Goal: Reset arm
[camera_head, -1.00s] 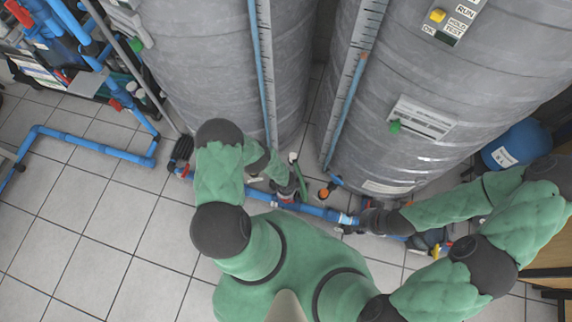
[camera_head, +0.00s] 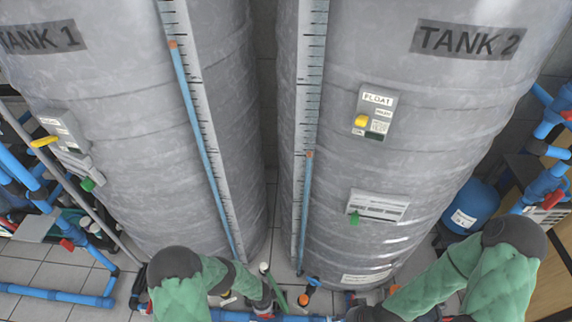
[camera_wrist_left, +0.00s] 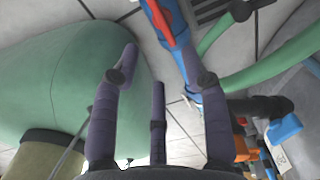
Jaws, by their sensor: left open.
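My left arm comes in at the bottom left of the head view, bent, with its gripper (camera_head: 264,303) low by the floor pipes in front of the tanks. In the left wrist view the purple-grey fingers (camera_wrist_left: 166,62) stand apart with nothing held between them. A blue pipe with a red part (camera_wrist_left: 168,30) shows beyond the fingers. My right arm reaches in from the right, and its gripper (camera_head: 352,306) is low near the bottom edge by the blue pipe. Its fingers are too small and dark to tell open from shut.
Tank 1 (camera_head: 110,110) and tank 2 (camera_head: 420,130) fill the back, with a narrow gap between them. Blue pipes (camera_head: 55,295) run along the floor at left. A blue vessel (camera_head: 470,208) stands at right. An orange-topped fitting (camera_head: 303,299) is between my grippers.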

